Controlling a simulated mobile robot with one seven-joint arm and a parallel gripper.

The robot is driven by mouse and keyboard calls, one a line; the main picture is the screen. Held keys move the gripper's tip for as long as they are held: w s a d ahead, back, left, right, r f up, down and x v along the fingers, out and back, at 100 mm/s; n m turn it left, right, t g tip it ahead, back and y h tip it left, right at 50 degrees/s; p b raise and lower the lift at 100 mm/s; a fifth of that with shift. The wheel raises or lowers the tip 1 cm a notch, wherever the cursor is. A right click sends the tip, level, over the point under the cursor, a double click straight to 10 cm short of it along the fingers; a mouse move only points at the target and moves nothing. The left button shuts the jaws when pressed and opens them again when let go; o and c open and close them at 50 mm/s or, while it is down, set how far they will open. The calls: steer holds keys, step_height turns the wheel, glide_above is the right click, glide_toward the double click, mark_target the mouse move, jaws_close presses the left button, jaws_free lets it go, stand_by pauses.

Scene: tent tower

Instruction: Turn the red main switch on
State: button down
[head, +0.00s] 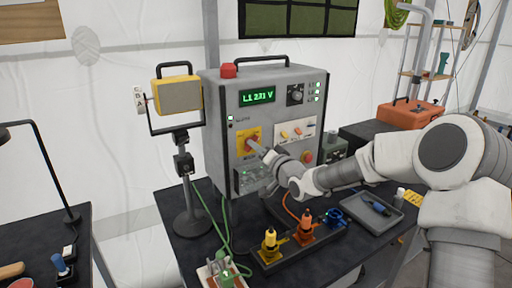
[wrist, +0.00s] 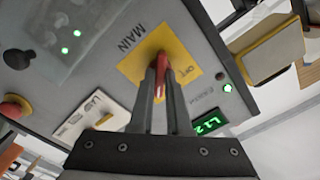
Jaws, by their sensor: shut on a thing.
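The red main switch (wrist: 163,62) sits on a yellow plate (wrist: 133,69) marked MAIN on the front of a grey panel. In the wrist view my gripper (wrist: 162,80) is shut on the switch handle, one finger on each side. The word OFF shows on the plate beside the handle. In the head view the yellow plate (head: 243,134) is on the left part of the grey cabinet (head: 215,125), with my gripper (head: 257,149) against it. The fingers hide most of the switch there.
The cabinet's green display (head: 257,96) reads about L1 231 V. A yellow work lamp (head: 179,94) stands close on the left. Yellow and orange plugs (head: 270,243) stand in front on the dark table. A grey tray (head: 370,208) lies to the right under my arm.

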steer(key=c, duration=0.9)
jaws_free()
steer(key=v, duration=1.7)
steer(key=shift+s+d, duration=0.2)
